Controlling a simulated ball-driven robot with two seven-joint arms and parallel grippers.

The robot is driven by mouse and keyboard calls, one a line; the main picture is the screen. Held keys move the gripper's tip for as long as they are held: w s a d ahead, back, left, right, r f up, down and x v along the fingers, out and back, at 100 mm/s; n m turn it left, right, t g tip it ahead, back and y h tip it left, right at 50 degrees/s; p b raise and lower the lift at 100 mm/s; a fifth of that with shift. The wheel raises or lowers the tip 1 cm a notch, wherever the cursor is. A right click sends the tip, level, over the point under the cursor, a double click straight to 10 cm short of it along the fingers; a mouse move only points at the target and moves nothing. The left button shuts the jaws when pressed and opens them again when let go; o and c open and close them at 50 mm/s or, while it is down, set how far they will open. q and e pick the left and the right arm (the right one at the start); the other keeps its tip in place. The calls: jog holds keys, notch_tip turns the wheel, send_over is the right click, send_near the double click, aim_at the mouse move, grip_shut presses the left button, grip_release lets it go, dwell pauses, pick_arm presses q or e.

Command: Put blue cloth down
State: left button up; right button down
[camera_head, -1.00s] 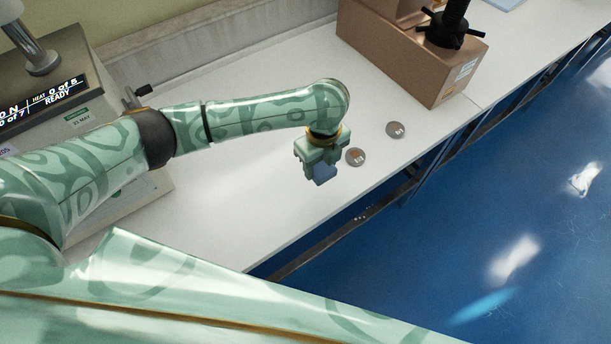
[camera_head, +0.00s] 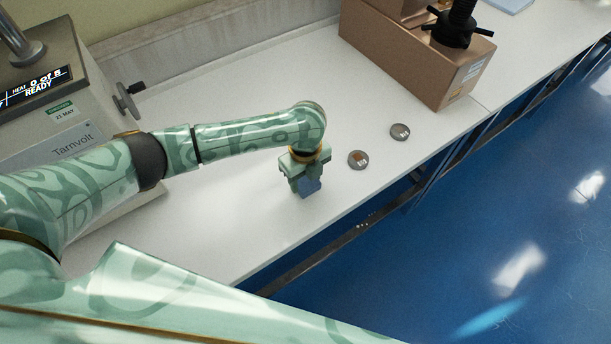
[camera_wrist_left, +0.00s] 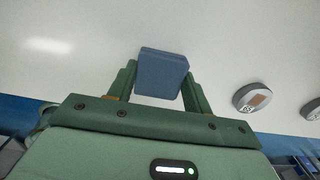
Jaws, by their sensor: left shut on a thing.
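The blue cloth (camera_head: 309,187) looks like a small folded blue block. It sits between the fingers of my left gripper (camera_head: 305,184), over the white bench near its front edge. In the left wrist view the cloth (camera_wrist_left: 162,73) is between the two green fingertips (camera_wrist_left: 160,85), which are shut on it. I cannot tell whether the cloth touches the bench top. My right gripper is not in view.
Two round metal discs (camera_head: 358,159) (camera_head: 400,132) lie on the white bench (camera_head: 240,75) right of the gripper. A brown machine (camera_head: 425,60) stands at the back right, a grey tester (camera_head: 60,100) at the left. Blue floor (camera_head: 500,220) lies beyond the front edge.

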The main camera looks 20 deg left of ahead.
aim_at(305, 180)
pick_arm(q)
jog(key=o, duration=0.9)
jog(key=shift+f, duration=0.1)
notch_tip(305, 180, up, 12)
jog(key=p, duration=0.5)
jog(key=shift+r, duration=0.2)
